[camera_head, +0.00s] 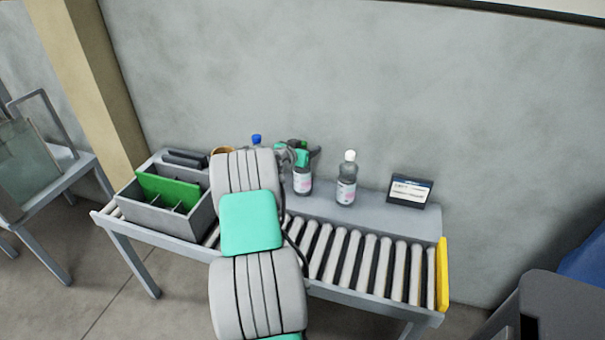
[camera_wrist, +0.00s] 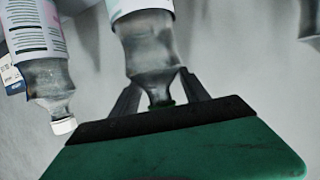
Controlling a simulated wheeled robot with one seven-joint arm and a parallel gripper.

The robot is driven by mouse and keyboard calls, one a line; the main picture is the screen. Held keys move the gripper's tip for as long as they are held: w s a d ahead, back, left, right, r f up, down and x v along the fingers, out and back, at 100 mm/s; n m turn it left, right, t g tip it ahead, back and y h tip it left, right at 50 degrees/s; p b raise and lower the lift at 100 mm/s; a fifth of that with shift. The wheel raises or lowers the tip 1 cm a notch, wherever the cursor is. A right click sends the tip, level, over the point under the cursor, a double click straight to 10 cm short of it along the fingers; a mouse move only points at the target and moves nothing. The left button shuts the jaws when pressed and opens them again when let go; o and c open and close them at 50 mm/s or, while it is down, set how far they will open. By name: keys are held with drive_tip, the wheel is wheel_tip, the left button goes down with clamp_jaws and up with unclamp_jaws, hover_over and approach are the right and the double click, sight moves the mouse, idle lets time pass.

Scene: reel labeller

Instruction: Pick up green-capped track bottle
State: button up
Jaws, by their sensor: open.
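The green-capped track bottle (camera_wrist: 148,45) is a clear grey bottle with a white label. In the wrist view it appears upside down, its neck and dark green cap between my two fingers. My gripper (camera_wrist: 158,82) is open around the neck; whether a finger touches it I cannot tell. In the head view the bottle (camera_head: 302,184) stands on the ledge behind the rollers, its upper part hidden by my gripper (camera_head: 301,153).
A white-capped bottle (camera_head: 346,184) stands close on the right and also shows in the wrist view (camera_wrist: 50,80). A blue-capped bottle (camera_head: 256,140) is partly hidden behind my arm. A small display (camera_head: 409,191) stands farther right. A grey bin (camera_head: 190,222) with green dividers sits left on the roller conveyor (camera_head: 345,257).

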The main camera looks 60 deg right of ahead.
clamp_jaws()
drive_tip(key=shift+a+f, duration=0.1)
idle(0.4)
drive_tip(key=shift+f, duration=0.1)
idle(0.7)
